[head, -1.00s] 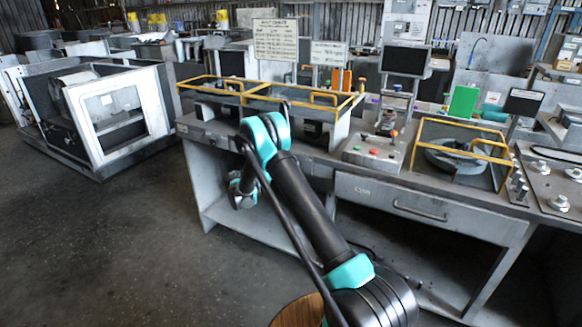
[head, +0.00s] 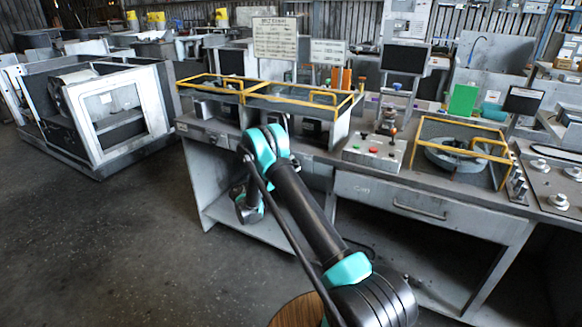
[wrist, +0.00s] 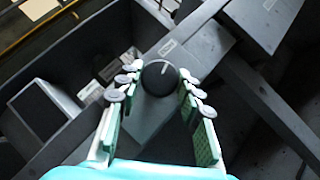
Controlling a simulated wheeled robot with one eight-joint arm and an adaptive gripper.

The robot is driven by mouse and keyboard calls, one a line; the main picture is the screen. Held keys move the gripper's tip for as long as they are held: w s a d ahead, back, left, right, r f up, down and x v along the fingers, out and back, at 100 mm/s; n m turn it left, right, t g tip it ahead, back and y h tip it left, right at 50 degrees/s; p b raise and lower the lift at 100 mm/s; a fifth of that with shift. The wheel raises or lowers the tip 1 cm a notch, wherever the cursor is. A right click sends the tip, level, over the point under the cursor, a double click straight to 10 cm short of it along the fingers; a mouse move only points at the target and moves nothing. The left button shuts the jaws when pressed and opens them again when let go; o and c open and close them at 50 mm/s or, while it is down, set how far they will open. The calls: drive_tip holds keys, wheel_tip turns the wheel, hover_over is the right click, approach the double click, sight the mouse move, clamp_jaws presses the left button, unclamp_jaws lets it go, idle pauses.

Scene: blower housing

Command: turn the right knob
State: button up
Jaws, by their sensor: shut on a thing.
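In the wrist view a round black knob (wrist: 158,80) with a short white mark pointing up the picture sits between the fingers of my gripper (wrist: 160,84). The gripper is shut on the knob, with grey round pads on both sides of it. The knob stands on a grey panel (wrist: 145,122). In the head view my arm bends down in front of the left part of the grey workbench (head: 372,186), and it hides the knob and the gripper's fingertips.
A yellow-railed frame (head: 335,103) stands on the bench's left part. A control box (head: 374,152) with coloured buttons and a second yellow frame (head: 462,128) are to the right. A grey machine (head: 125,110) stands at the left. The floor before the bench is open.

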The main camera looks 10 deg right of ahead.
drive_tip(key=o, duration=1.2)
drive_tip(key=shift+c, duration=0.2)
drive_tip(key=v, duration=1.2)
drive_tip(key=shift+a, duration=0.1)
